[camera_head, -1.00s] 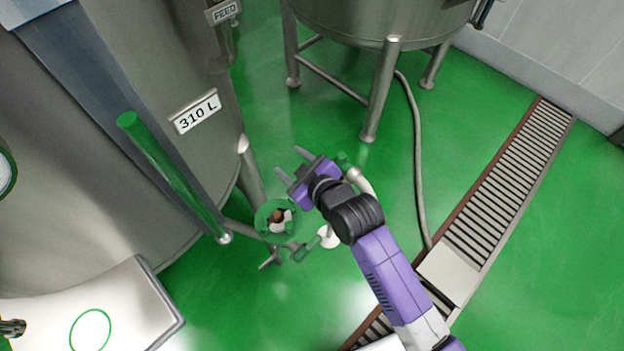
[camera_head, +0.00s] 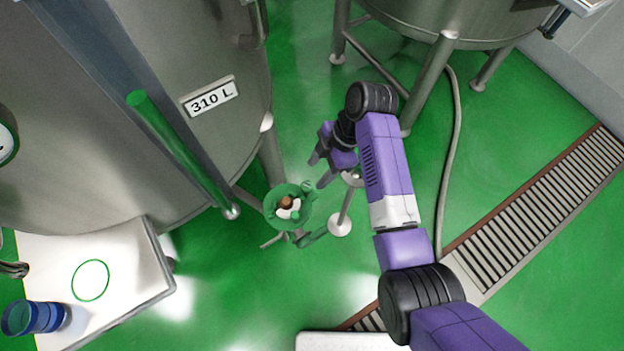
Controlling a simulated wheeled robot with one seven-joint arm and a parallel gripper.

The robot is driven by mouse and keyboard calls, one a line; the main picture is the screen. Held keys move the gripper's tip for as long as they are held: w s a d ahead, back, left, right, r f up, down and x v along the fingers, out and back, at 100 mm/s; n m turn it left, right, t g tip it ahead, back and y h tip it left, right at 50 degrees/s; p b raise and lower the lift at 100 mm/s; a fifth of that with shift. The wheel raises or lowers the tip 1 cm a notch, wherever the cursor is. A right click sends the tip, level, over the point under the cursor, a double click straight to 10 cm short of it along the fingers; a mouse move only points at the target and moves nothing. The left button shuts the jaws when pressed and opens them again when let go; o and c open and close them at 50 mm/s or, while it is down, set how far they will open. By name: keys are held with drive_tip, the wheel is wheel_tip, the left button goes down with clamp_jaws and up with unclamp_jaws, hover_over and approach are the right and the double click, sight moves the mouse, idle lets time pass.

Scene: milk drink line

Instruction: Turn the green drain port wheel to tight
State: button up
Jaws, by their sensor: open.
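The green drain port wheel (camera_head: 270,208) is a round green rim with a white and brown centre, low beside the leg of the steel tank. My gripper (camera_head: 319,173) is open, up and to the right of the wheel, with its fingers pointing down and left. The fingers look empty. In this view they appear apart from the rim, though the depth between them is hard to judge. Green handles and a pipe show just below and right of the wheel. Any tight marking is too small to read.
A steel tank (camera_head: 150,170) labelled 310 L (camera_head: 210,96) stands at left, with a slanted green-topped pipe (camera_head: 175,145). A white table (camera_head: 125,270) with a blue cup (camera_head: 38,317) is lower left. A hose (camera_head: 450,150) and floor drain (camera_head: 540,215) lie right.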

sight(307, 186)
drive_tip(key=x, duration=0.7)
drive_tip(key=shift+f, duration=0.15)
clamp_jaws()
